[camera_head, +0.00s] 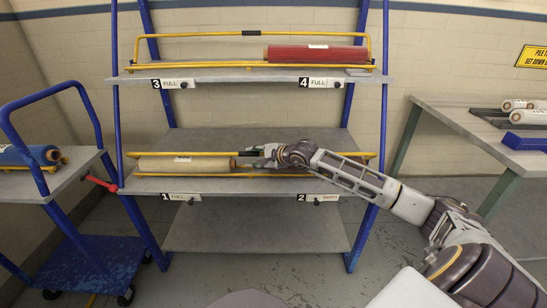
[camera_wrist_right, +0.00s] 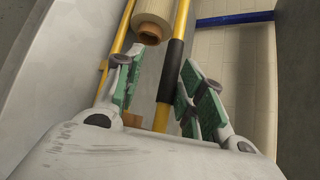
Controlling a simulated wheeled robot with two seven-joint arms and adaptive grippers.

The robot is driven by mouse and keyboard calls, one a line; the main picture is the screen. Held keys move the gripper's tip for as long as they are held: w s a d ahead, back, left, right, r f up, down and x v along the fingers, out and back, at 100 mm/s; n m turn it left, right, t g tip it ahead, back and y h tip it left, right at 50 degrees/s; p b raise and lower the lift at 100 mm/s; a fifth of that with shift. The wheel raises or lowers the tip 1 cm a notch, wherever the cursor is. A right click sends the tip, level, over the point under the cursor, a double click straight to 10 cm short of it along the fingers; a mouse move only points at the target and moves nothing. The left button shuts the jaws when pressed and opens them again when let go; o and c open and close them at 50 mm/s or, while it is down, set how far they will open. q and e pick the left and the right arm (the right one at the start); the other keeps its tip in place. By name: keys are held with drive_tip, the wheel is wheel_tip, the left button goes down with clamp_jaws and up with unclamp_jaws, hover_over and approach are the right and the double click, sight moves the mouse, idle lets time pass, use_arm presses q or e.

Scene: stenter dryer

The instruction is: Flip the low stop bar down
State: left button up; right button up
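The low stop bar (camera_head: 345,154) is a yellow rail along the lower shelf, raised above a second yellow rail at the shelf's front. Its black grip sleeve (camera_wrist_right: 173,72) shows in the right wrist view. My right gripper (camera_head: 250,158) reaches in from the right to the middle of this bar. In the right wrist view my right gripper (camera_wrist_right: 160,88) is open, with green-padded fingers on both sides of the bar. A gap shows between the fingers and the bar; contact cannot be confirmed. My left gripper is not in view.
A cream roll (camera_head: 185,164) lies on the lower shelf (camera_head: 240,186), left of my gripper. A blue cart (camera_head: 85,255) stands left, a table (camera_head: 500,150) right.

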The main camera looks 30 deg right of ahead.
drive_tip(key=v, duration=0.6)
drive_tip(key=shift+s+d, duration=0.15)
drive_tip(key=shift+s, duration=0.15)
idle(0.5)
drive_tip(key=shift+v, duration=1.1)
drive_tip(key=shift+v, duration=1.15)
drive_tip(key=shift+r, duration=0.1)
